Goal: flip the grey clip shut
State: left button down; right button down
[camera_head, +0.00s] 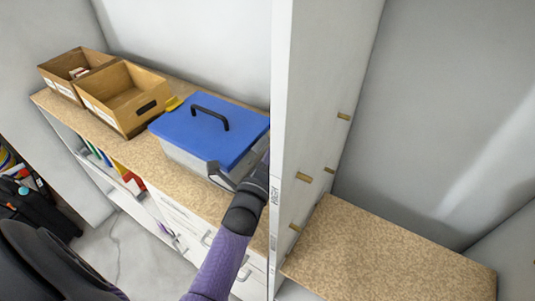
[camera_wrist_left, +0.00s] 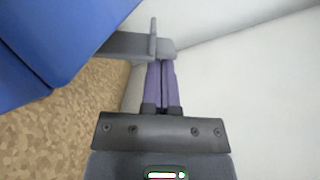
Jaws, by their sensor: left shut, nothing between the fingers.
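A clear box (camera_head: 185,158) with a blue lid (camera_head: 205,125) and a black handle stands on the shelf. A grey clip (camera_head: 221,176) is at its front side and appears to stick outward from the box. In the left wrist view the grey clip (camera_wrist_left: 128,45) extends right from the blue lid (camera_wrist_left: 60,40). My left gripper (camera_wrist_left: 161,62) is shut and empty, its purple fingertips at the clip's outer end; contact cannot be told. In the head view my left gripper (camera_head: 262,168) is beside the box's right front, partly hidden. My right gripper is not in view.
A white upright panel (camera_head: 310,120) stands close to the right of the box and my left gripper. Two open wooden bins (camera_head: 125,95) stand to the left on the speckled shelf (camera_head: 195,195). A yellow clip (camera_head: 173,103) shows at the box's left. A bare shelf (camera_head: 385,255) lies beyond the panel.

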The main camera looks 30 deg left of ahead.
aim_at(256, 149)
pick_arm(q)
jog(key=shift+a+r+n+p, duration=0.15)
jog(key=shift+r+n+p, duration=0.05)
jog(key=shift+n+p, duration=0.2)
jog(key=shift+a+r+n+p, duration=0.2)
jog(key=shift+n+p, duration=0.1)
jog(key=shift+n, duration=0.1)
jog(key=shift+a+r+n+g+p, duration=0.45)
jog(key=shift+a+n+p, duration=0.15)
jog(key=shift+n+p, duration=0.55)
jog(key=shift+a+n, duration=0.15)
jog(key=shift+n, duration=0.1)
jog(key=shift+a, duration=0.4)
